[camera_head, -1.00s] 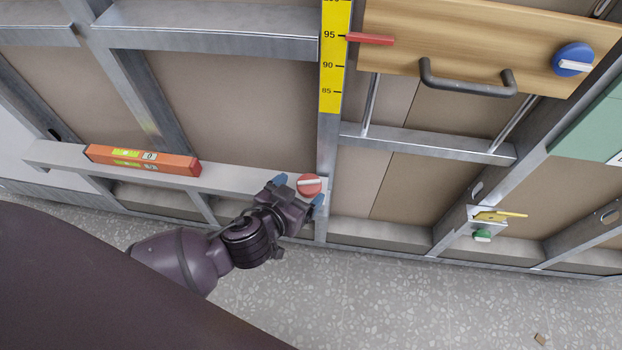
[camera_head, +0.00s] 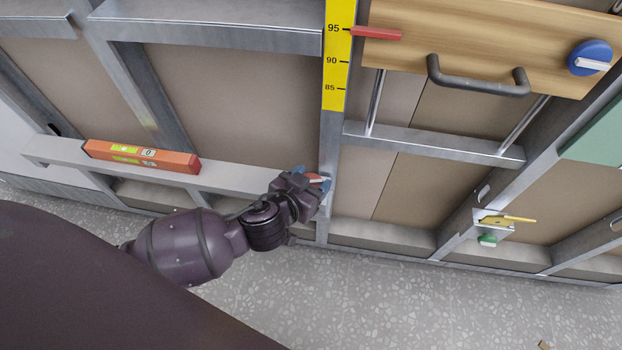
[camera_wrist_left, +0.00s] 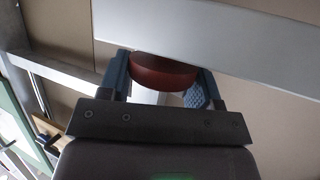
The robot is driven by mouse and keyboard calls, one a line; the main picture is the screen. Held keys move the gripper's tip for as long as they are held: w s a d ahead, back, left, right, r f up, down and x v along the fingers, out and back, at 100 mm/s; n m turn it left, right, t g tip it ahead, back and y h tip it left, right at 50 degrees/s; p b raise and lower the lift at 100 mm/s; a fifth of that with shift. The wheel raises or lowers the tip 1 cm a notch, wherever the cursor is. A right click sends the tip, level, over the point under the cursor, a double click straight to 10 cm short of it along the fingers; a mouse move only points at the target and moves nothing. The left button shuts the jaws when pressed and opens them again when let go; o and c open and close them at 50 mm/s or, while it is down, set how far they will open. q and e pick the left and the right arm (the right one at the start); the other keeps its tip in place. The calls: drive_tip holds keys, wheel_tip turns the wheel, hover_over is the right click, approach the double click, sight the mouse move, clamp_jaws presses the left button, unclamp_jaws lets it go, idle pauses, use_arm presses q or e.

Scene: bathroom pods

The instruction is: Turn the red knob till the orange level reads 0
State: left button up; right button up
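The red knob (camera_head: 317,180) with its pale bar handle sits on the grey frame at the foot of the yellow ruler, partly hidden by my left gripper (camera_head: 311,179). In the left wrist view the red knob (camera_wrist_left: 163,71) lies between the two blue fingers of my left gripper (camera_wrist_left: 162,84) and nearly fills the gap. I cannot tell whether both fingers press on it. The orange level (camera_head: 142,157) lies on the grey ledge to the left, slightly tilted in the picture. My right gripper is out of view.
A wooden panel (camera_head: 485,40) with a dark handle, a blue knob (camera_head: 590,58) and a red pointer (camera_head: 376,33) is at upper right. A yellow lever (camera_head: 506,220) and a green knob (camera_head: 487,240) sit lower right. The speckled floor (camera_head: 400,300) is mostly clear.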

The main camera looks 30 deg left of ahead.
use_arm(q)
drive_tip(key=c, duration=0.4)
drive_tip(key=shift+r+m+h+p, duration=0.1)
drive_tip(key=shift+m+h+p, duration=0.3)
drive_tip(key=shift+h, duration=0.1)
drive_tip(key=shift+m+h+p, duration=0.35)
drive_tip(key=shift+m+h, duration=0.25)
drive_tip(key=shift+h, duration=0.1)
drive_tip(key=shift+m+g+h, duration=0.4)
drive_tip(key=shift+s+f+p, duration=0.1)
drive_tip(key=shift+f+p, duration=0.1)
drive_tip(key=shift+p, duration=0.1)
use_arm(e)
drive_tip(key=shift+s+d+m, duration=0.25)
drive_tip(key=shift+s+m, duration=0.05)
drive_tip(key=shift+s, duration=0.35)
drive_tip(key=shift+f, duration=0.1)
use_arm(q)
drive_tip(key=o, duration=0.9)
drive_tip(key=shift+f, duration=0.1)
drive_tip(key=shift+o, duration=0.2)
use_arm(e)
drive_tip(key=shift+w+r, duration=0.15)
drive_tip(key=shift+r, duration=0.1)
